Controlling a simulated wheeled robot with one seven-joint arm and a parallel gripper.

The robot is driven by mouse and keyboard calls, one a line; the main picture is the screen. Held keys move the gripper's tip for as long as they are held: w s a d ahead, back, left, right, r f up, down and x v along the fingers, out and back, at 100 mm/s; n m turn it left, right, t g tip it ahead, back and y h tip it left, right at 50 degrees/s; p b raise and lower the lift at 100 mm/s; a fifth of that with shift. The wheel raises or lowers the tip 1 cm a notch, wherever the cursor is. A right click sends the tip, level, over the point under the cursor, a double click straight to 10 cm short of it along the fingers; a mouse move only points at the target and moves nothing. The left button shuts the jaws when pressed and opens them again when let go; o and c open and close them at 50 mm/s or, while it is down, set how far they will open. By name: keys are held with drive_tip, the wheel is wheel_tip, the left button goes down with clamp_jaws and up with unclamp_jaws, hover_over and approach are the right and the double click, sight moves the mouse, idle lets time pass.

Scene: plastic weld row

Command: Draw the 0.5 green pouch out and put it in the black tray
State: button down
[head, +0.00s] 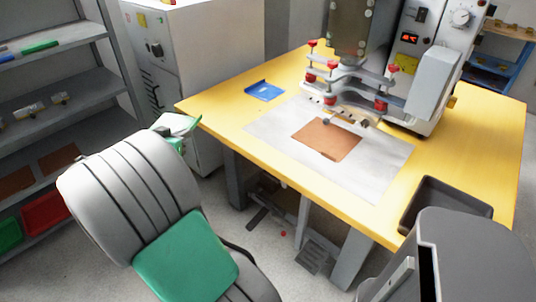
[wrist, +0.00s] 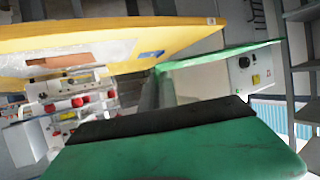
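A small flat green item (head: 40,47) lies on the upper level of the left shelf. It may be the green pouch, but no label can be read. The dark tray (head: 424,218) sits on the yellow table's near right corner, partly hidden by a grey part in front. My gripper (head: 181,126) is at the end of my arm, left of the table and right of the shelf, apart from both. Green gripper parts also show in the wrist view (wrist: 215,56). The finger gap is not clear, and I see no pouch there.
The grey shelf (head: 75,70) also holds a blue item (head: 8,58), with a red bin (head: 45,212) and green bin (head: 10,233) low down. A white cabinet (head: 205,45) stands behind my gripper. The table carries a welding machine (head: 430,75) and a blue piece (head: 264,91).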

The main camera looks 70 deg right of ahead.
drive_tip(key=s+d+f+m+g+y, duration=0.1)
drive_tip(key=s+d+f+m+g, duration=0.2)
drive_tip(key=s, duration=0.7)
drive_tip(key=s+d+f+m+g+y, duration=0.1)
drive_tip(key=s+d+f+m+g, duration=0.2)
drive_tip(key=s+d, duration=0.4)
drive_tip(key=s+d+f+m+g+y+b, duration=0.1)
drive_tip(key=s+d+f+m+g+y, duration=0.1)
drive_tip(key=s, duration=1.3)
drive_tip(key=shift+d+f+m+g, duration=0.9)
drive_tip(key=shift+d+f+g, duration=0.3)
drive_tip(key=shift+d+f, duration=0.4)
drive_tip(key=shift+s, duration=0.2)
drive_tip(key=w+a+p, duration=0.1)
drive_tip(key=w+a, duration=0.2)
drive_tip(key=a, duration=0.4)
drive_tip(key=w+a+p, duration=0.1)
drive_tip(key=w+a, duration=0.2)
drive_tip(key=a, duration=0.5)
drive_tip(key=shift+w+a+p, duration=0.3)
drive_tip(key=shift+w, duration=0.1)
